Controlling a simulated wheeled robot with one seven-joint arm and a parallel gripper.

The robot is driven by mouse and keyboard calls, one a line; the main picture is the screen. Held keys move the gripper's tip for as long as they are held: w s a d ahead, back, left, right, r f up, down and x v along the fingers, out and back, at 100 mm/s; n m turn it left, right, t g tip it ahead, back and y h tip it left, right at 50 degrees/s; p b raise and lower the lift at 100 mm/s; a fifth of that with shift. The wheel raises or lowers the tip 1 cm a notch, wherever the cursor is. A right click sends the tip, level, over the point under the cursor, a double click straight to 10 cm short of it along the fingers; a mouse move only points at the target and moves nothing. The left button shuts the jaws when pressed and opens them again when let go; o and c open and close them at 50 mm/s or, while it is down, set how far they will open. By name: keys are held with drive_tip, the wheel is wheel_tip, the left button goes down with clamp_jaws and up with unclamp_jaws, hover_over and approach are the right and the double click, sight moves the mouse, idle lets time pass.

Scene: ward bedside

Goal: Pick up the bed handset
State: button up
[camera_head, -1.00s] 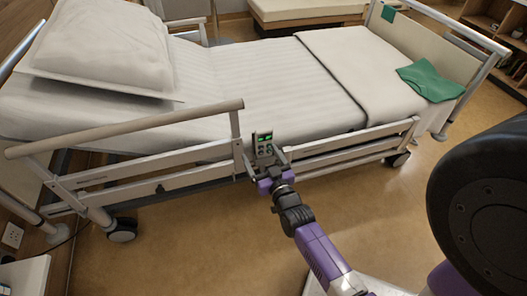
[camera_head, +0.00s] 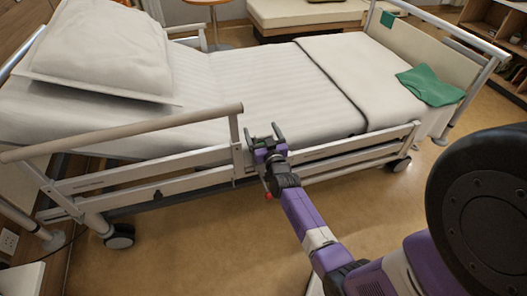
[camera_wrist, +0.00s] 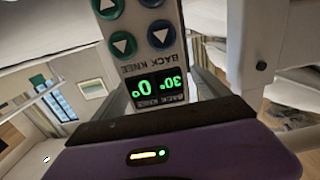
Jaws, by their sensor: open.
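The bed handset (camera_wrist: 150,50) fills the upper middle of the wrist view, very close. It is a grey panel with blue and green arrow buttons and a dark display with green digits, seen upside down. My gripper (camera_head: 265,132) is open at the bed's near side rail in the head view, its two fingers pointing up and away. In the head view I cannot make out the handset; my gripper and wrist cover that spot. In the wrist view the handset's display end lies just beyond the dark edge of my gripper. I cannot tell whether they touch.
The bed's side rail (camera_head: 140,190) runs along the near side, with a raised wooden-topped rail (camera_head: 125,132) to the left of my gripper. A pillow (camera_head: 105,45) and a green cloth (camera_head: 430,86) lie on the bed. The floor in front is clear.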

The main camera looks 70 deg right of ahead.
drive_tip(key=shift+w+d, duration=0.1)
clamp_jaws()
idle(0.4)
